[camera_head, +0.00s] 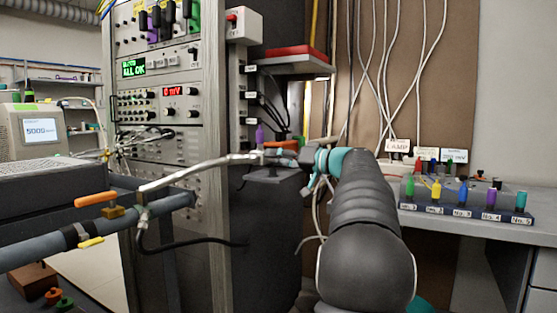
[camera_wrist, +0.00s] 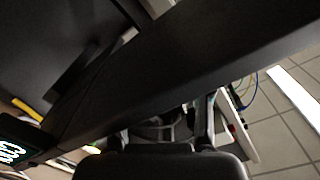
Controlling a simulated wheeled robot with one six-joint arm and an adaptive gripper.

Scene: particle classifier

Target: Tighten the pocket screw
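I cannot pick out the pocket screw in either view. My arm reaches away from the body camera toward the dark box (camera_head: 273,200) beside the instrument rack. The end of my arm is small and partly hidden there, near a metal pipe (camera_head: 215,163) and an orange part (camera_head: 280,144). In the wrist view, the dark body of my gripper (camera_wrist: 162,140) fills the bottom edge. A broad dark beam (camera_wrist: 190,60) crosses close in front and hides much of the view. Whether the fingers are apart or hold anything is unclear.
The instrument rack (camera_head: 165,90) stands at left centre. A pipe with an orange-handled valve (camera_head: 96,198) crosses the lower left. A desk (camera_head: 480,227) at right bears several coloured, numbered plugs (camera_head: 462,193). White cables (camera_head: 385,70) hang on the back panel. Tiled floor (camera_wrist: 275,135) shows in the wrist view.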

